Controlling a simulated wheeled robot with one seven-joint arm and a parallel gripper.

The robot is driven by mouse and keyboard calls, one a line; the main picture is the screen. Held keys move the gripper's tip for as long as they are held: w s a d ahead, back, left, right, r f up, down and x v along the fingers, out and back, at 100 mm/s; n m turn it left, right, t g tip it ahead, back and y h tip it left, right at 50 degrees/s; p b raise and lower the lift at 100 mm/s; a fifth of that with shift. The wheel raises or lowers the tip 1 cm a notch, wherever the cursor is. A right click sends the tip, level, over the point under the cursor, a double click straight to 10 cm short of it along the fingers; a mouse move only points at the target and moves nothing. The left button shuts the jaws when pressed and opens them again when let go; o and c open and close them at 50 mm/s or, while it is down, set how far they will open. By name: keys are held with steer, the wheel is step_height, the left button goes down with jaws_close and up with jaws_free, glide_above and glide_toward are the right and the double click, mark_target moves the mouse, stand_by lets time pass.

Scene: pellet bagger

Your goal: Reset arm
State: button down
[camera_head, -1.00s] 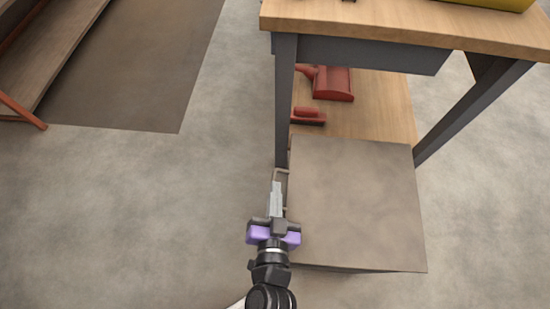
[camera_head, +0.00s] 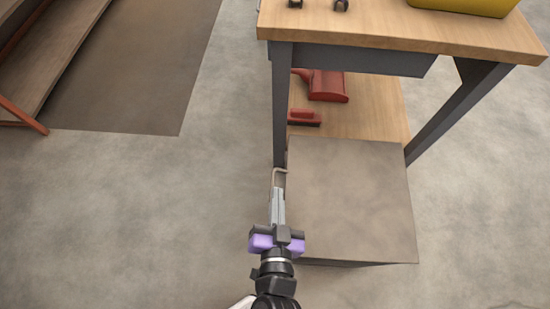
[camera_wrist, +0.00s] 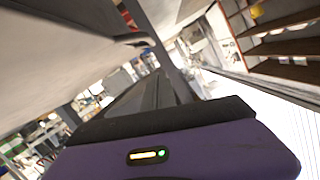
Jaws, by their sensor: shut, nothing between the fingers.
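My gripper (camera_head: 278,205) is in the lower middle of the head view, pointing away from me, with its silver fingers together and nothing between them. Its purple and black body also shows across the bottom of the wrist view, with the dark fingers (camera_wrist: 160,92) pointing ahead. The fingers lie close along the left side of a grey-brown box-like block (camera_head: 350,200). A thin bracket or handle (camera_head: 279,171) shows just beyond the fingertips. I cannot tell whether the fingers touch it.
A workbench (camera_head: 400,35) with dark legs stands beyond the block. A red dustpan (camera_head: 328,86) and a red brush (camera_head: 304,118) lie on its lower shelf. A yellow container (camera_head: 465,6) is on top. A shelf rack (camera_head: 50,60) stands at upper left. The floor on the left is clear.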

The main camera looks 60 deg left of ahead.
steer(key=v, duration=0.6)
steer(key=shift+s+d+r, duration=0.2)
steer(key=shift+r, duration=0.05)
